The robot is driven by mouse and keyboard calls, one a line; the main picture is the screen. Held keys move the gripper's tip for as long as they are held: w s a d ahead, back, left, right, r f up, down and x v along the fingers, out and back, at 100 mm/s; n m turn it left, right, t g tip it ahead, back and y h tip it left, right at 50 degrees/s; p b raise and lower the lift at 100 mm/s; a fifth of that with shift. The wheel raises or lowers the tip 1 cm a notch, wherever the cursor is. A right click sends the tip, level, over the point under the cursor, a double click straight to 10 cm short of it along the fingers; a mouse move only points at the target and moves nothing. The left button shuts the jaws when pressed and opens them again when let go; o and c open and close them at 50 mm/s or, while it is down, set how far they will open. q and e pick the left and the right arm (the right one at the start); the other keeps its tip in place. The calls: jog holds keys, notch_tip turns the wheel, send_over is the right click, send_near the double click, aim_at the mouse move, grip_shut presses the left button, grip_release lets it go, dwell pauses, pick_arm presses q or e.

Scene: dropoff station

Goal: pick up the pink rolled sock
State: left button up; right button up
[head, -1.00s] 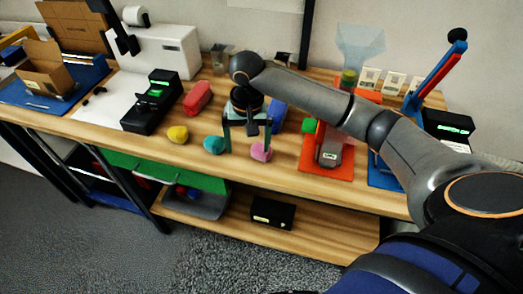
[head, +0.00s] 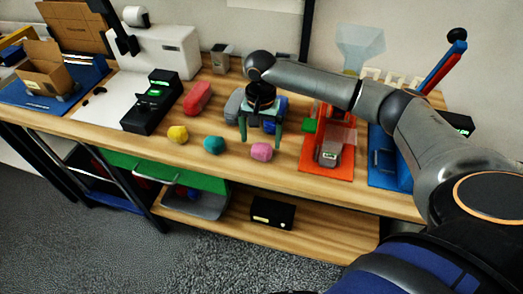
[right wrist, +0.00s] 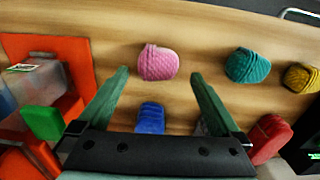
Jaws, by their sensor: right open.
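The pink rolled sock (head: 261,152) lies on the wooden table near its front edge. It also shows in the right wrist view (right wrist: 157,63), a little beyond the fingertips and roughly centred between them. My right gripper (head: 261,140) is open and empty, its green fingers pointing down just behind the sock. In the right wrist view the open gripper (right wrist: 161,80) has bare wood between its fingertips. The sock is apart from both fingers. My left gripper is not in the head view.
A teal sock (head: 214,145) and a yellow sock (head: 177,134) lie left of the pink one. A red roll (head: 198,98) lies farther back. A blue item (right wrist: 150,118) is near the gripper's palm. An orange stand (head: 318,168) is on the right.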

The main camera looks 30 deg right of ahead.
aim_at(262, 146)
notch_tip(262, 146, down, 4)
jog(key=shift+s+d+f, duration=0.1)
jog(key=shift+d, duration=0.05)
jog(key=shift+c, duration=0.4)
jog(key=c, duration=1.2)
jog(key=shift+o, duration=0.2)
